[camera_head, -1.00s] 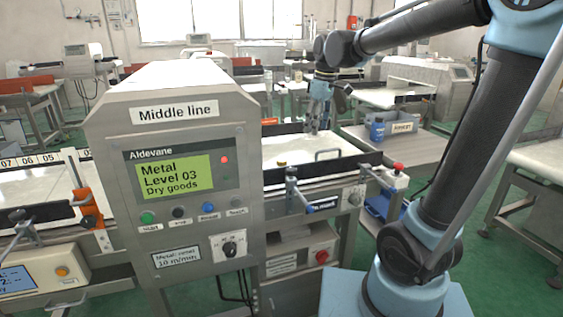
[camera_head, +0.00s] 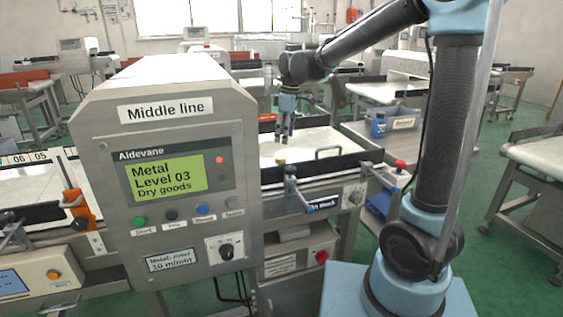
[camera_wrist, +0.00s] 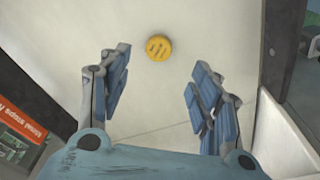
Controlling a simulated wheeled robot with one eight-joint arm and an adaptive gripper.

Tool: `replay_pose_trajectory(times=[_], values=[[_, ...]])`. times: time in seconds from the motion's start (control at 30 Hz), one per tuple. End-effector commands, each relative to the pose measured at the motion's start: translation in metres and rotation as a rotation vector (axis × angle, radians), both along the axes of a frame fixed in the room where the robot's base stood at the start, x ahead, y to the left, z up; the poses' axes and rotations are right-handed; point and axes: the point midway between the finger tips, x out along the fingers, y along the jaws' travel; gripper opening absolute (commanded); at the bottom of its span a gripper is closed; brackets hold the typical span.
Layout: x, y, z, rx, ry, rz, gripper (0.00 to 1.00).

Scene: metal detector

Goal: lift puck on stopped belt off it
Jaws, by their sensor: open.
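A round yellow puck (camera_wrist: 158,47) lies on the pale belt (camera_wrist: 150,105) in the wrist view, with dark markings on its top. In the head view the puck (camera_head: 281,160) is a small yellow spot on the belt (camera_head: 300,143), just right of the detector housing. My gripper (camera_wrist: 165,80) is open and empty. Its blue-padded fingers stand apart, with the puck beyond their tips and roughly between their lines. In the head view my gripper (camera_head: 284,139) points down above the belt, close to the puck; the exact height is hard to tell.
The grey Middle line metal detector (camera_head: 170,190) stands directly left of the belt and shows "Metal Level 03". A grey bin (camera_head: 398,122) stands at right. A red-labelled unit (camera_wrist: 18,130) is at lower left in the wrist view.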

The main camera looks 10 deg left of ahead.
Motion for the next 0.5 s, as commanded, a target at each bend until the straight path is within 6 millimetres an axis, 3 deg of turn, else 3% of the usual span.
replay_pose_trajectory(times=[0.2,0.5], values=[[0.0,0.004,-0.03,0.0,0.0,0.0,0.58],[0.001,0.007,-0.048,0.0,0.0,-0.001,0.58]])
